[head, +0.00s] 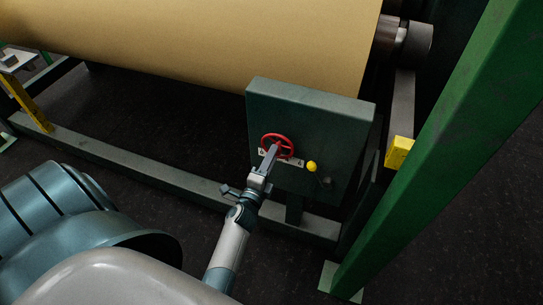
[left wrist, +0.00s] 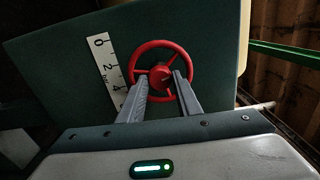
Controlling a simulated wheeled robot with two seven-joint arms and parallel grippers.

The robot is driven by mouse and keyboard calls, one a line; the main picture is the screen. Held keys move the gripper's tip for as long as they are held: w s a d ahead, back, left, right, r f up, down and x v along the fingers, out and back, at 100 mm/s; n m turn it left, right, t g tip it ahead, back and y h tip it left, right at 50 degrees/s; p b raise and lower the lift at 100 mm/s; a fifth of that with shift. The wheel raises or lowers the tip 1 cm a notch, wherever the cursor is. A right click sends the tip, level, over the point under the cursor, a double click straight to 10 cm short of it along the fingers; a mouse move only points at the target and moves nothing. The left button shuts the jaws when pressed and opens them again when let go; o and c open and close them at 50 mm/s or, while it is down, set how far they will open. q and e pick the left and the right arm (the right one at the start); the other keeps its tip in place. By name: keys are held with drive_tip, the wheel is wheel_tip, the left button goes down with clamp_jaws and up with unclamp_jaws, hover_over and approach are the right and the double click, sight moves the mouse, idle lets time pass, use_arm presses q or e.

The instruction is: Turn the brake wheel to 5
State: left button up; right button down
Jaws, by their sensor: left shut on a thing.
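The red brake wheel (head: 278,146) is mounted on the face of a dark green panel (head: 310,110). My left gripper (head: 271,156) reaches up to the wheel from below. In the left wrist view the red wheel (left wrist: 162,76) sits between the two grey fingers of my left gripper (left wrist: 160,88), which are shut on it near its hub. A white scale plate (left wrist: 108,72) with the marks 0, 2 and 4 stands to the left of the wheel there; its further marks are hidden behind a finger. My right gripper is not in view.
A yellow knob (head: 312,166) sticks out of the panel right of the wheel. A large tan roll (head: 200,40) lies behind and above the panel. A green post (head: 440,150) slants up at the right. A grey-green floor beam (head: 150,160) runs below the roll.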

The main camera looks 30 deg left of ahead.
use_arm(q)
drive_tip(key=n+p, duration=0.1)
drive_tip(key=n, duration=1.2)
drive_tip(key=shift+f+n, duration=0.15)
drive_tip(key=shift+n, duration=0.25)
drive_tip(key=o, duration=1)
drive_tip(key=shift+o, duration=0.2)
